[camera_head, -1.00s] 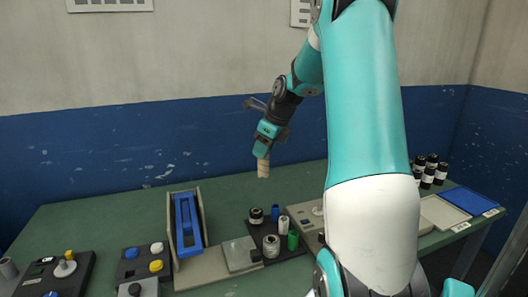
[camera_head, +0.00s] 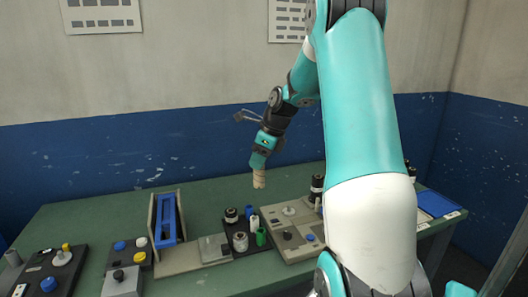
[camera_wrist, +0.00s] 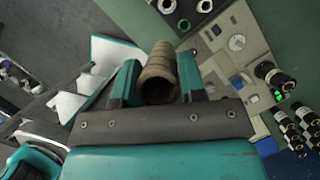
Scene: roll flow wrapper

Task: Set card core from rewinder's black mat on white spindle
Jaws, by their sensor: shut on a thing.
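My gripper (camera_head: 262,158) is shut on a tan card core (camera_head: 259,179). The core hangs down, clear of the table. In the wrist view the core (camera_wrist: 159,78) sits between the two fingers, its open end facing the camera. The black mat (camera_head: 226,230) lies below with several rolls and cores on it, among them a white, a green and a blue one. A pale round disc with a short hub, possibly the white spindle (camera_head: 288,211), is on the beige panel right of the mat. It shows in the wrist view too (camera_wrist: 237,42).
The beige panel (camera_head: 292,238) carries knobs and a blue button. Left of the mat stands a blue tray in a frame (camera_head: 166,220). A black panel (camera_head: 50,278) at far left has a white disc. Black rolls and a blue tray (camera_head: 437,203) are at right.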

